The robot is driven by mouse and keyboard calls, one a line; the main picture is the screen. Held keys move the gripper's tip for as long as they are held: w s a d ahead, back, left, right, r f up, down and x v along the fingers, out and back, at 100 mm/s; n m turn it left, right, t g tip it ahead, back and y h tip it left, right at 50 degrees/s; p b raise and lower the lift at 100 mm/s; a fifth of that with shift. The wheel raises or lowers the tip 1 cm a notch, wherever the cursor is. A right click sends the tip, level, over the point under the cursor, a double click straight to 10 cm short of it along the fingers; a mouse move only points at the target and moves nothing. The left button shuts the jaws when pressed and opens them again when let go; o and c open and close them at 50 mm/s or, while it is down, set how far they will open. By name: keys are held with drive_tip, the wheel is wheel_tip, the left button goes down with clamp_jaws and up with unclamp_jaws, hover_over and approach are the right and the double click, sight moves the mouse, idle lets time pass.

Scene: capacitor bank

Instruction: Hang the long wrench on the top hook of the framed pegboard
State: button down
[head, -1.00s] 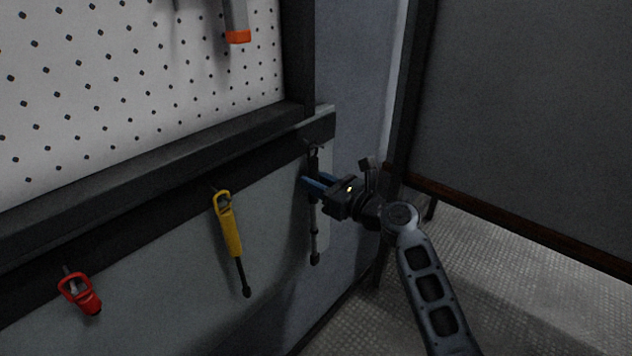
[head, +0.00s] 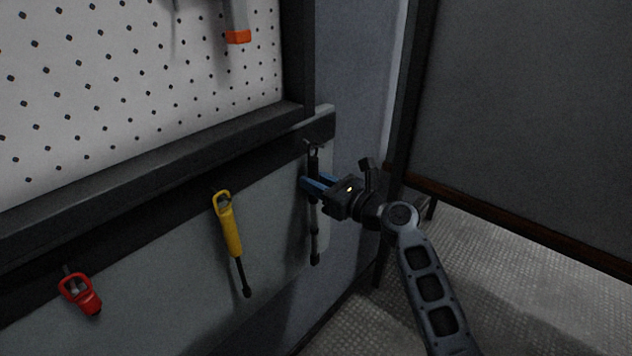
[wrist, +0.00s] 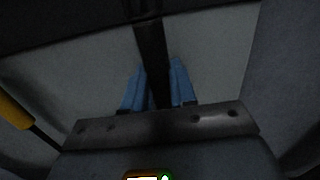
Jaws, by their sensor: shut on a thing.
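A long dark tool, which I take to be the long wrench (head: 314,245), is upright in front of the grey panel at the right end of the lower rail. Its upper end is at a small hook (head: 313,144); whether it still rests on that hook I cannot tell. My gripper (head: 317,185) comes from the right, its blue fingers shut around the tool's upper part. In the wrist view the dark shaft (wrist: 151,55) runs between the blue fingers (wrist: 155,88). The framed pegboard (head: 120,80) is white with dark holes, at upper left. Its top hook is out of view.
A yellow-handled tool (head: 229,225) and a red tool (head: 80,292) hang left along the lower rail. A grey tool with an orange end (head: 238,36) hangs on the pegboard. The dark frame ledge (head: 170,160) juts out above the rail. A dark panel (head: 530,120) stands at right.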

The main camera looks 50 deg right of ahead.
drive_tip(key=shift+s+r+p, duration=0.15)
drive_tip(key=shift+r+p, duration=0.3)
drive_tip(key=shift+p, duration=0.2)
drive_tip(key=shift+r, duration=0.1)
drive_tip(key=s+p, duration=0.3)
drive_tip(key=s, duration=1)
drive_tip(key=shift+d+r, duration=0.25)
drive_tip(key=shift+r, duration=0.05)
idle(0.5)
idle(1.2)
